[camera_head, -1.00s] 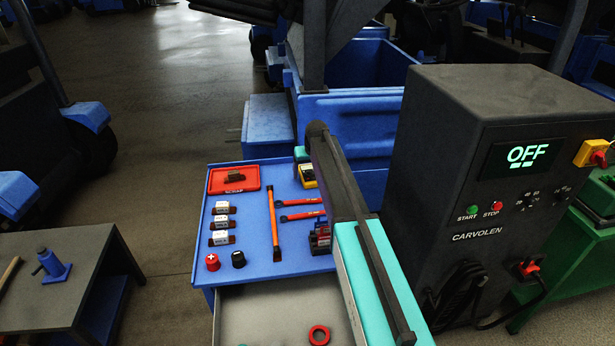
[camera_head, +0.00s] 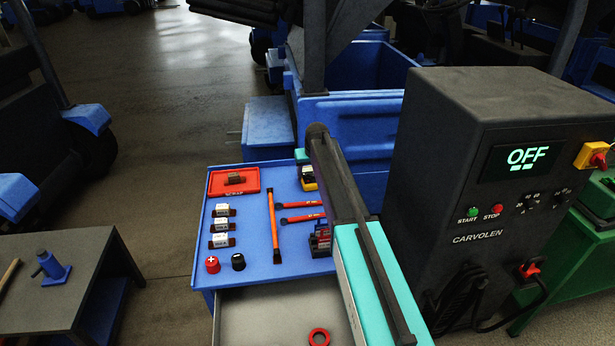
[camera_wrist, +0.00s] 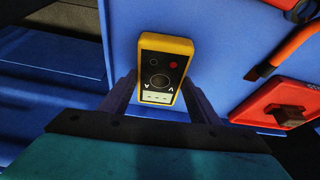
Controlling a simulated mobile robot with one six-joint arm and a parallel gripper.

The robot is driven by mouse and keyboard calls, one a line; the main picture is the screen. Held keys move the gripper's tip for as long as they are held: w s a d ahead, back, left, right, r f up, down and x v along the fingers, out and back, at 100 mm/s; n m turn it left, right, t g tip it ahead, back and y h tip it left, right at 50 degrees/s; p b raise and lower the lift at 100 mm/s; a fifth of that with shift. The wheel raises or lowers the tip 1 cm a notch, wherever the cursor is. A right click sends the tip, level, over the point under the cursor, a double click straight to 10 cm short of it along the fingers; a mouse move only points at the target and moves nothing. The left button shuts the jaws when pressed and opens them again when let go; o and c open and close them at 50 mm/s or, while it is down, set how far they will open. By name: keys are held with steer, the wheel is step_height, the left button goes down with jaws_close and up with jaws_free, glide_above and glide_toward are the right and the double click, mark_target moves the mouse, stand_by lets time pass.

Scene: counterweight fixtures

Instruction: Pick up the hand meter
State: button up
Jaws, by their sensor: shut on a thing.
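The hand meter (camera_wrist: 158,72) is yellow with a black face, a round dial and a red button. In the wrist view it stands between the two dark fingers of my gripper (camera_wrist: 163,92), which is shut on its sides. In the head view the meter (camera_head: 309,183) shows small at the back right of the blue cart top, partly hidden by my arm. I cannot tell whether it is clear of the surface.
The blue cart top (camera_head: 247,208) holds a red tray (camera_head: 215,189), an orange-handled tool (camera_head: 274,225), two red-handled tools, several white boxes and two round caps. An open drawer (camera_head: 270,312) lies below. A dark machine (camera_head: 470,170) reading OFF stands to the right.

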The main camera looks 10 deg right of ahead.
mark_target(309, 174)
steer(key=shift+r, duration=0.15)
steer(key=shift+r+b, duration=0.6)
steer(key=shift+r, duration=0.55)
steer(key=shift+s+r, duration=0.45)
steer(key=s+b, duration=0.1)
steer(key=s, duration=0.4)
steer(key=s+a+r+b, duration=0.1)
steer(key=s, duration=0.4)
steer(key=s+b, duration=0.2)
steer(key=s, duration=0.3)
steer(key=shift+a+r, duration=0.25)
steer(key=shift+a, duration=0.1)
steer(key=shift+r, duration=0.1)
